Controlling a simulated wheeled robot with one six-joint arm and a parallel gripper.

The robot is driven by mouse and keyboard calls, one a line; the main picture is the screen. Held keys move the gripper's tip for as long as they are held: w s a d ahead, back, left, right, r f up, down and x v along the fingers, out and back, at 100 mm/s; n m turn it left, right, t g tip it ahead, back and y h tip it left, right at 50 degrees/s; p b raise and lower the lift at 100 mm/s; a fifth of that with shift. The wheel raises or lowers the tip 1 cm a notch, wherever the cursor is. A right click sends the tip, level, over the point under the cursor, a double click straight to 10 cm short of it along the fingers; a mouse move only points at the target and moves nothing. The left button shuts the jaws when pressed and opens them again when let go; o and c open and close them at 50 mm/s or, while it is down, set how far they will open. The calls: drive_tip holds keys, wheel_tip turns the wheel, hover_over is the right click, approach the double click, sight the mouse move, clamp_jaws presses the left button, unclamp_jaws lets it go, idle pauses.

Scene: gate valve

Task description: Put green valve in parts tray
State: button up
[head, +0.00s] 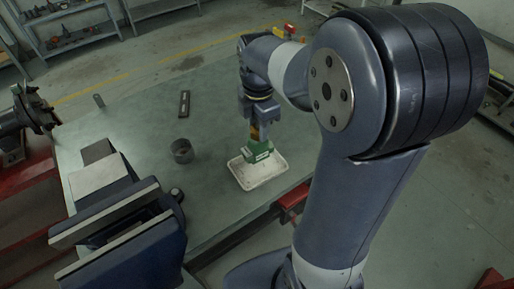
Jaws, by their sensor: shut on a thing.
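The green valve (259,155) is at the lower end of my arm, over the white parts tray (246,184). My gripper (257,136) points down and is shut on the green valve from above. The valve overlaps the tray's far part in the head view; I cannot tell whether it touches the tray floor. The near part of the tray is bare. The fingertips are small and partly hidden by the valve.
A bench vise (115,215) stands at the left front of the grey table (140,120). A dark cup (182,151) and a flat black bar (184,104) lie left of the tray. A small upright piece (99,101) is farther back. The table's middle is mostly clear.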

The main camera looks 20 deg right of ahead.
sight(258, 143)
drive_tip(key=shift+f, duration=3.1)
drive_tip(key=shift+f, duration=0.2)
drive_tip(key=o, duration=1.1)
wheel_tip(258, 143, up, 12)
drive_tip(key=shift+r, duration=0.2)
drive_tip(key=shift+f, duration=0.1)
